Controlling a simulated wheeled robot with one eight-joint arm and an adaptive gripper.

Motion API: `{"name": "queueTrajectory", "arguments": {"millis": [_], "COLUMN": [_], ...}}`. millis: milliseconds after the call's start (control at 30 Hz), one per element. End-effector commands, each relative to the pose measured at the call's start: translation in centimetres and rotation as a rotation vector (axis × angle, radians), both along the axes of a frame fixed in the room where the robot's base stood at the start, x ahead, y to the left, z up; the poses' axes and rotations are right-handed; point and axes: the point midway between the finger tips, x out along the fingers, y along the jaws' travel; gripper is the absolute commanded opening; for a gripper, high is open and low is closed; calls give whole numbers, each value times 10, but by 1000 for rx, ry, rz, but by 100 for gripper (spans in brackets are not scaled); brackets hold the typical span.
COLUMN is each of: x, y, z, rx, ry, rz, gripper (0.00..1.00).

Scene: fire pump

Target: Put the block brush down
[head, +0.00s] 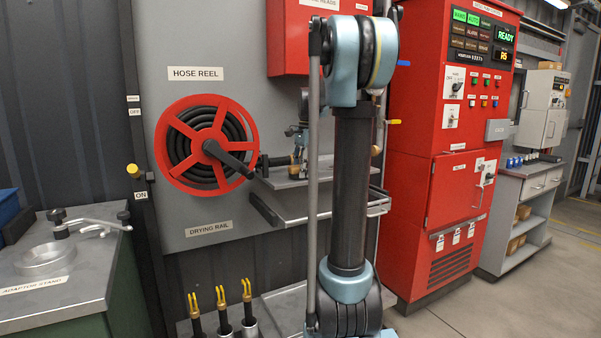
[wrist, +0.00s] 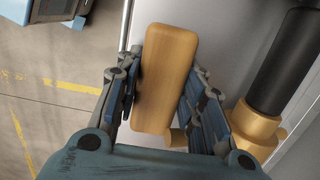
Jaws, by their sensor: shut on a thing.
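The block brush (wrist: 168,62) shows in the wrist view as a long, rounded wooden block. My gripper (wrist: 163,90) is shut on it, with one finger along each long side. The brush's bristles are hidden beneath the block. In the head view my arm stands in front of the scene, and a small part of my gripper seems to show just left of it, above a grey metal shelf (head: 310,206). The brush cannot be made out clearly there. Whether it touches the surface below cannot be told.
A brass fitting with a black cylinder (wrist: 255,125) is close to the right of my gripper in the wrist view. A red hose reel (head: 207,145) is on the wall panel. A red control cabinet (head: 450,150) stands right of my arm. An adaptor stand (head: 60,290) is at left.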

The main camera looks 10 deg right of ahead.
Motion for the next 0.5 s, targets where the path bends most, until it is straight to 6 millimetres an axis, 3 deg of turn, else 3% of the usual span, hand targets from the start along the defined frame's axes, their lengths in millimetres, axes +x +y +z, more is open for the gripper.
{"name": "queueTrajectory", "arguments": {"millis": [400,433,500], "x": [5,5,5], "y": [2,2,2], "z": [-4,-4,-4], "rx": [0,0,0], "ry": [0,0,0], "rz": [1,1,1], "gripper": [16,38,54]}}
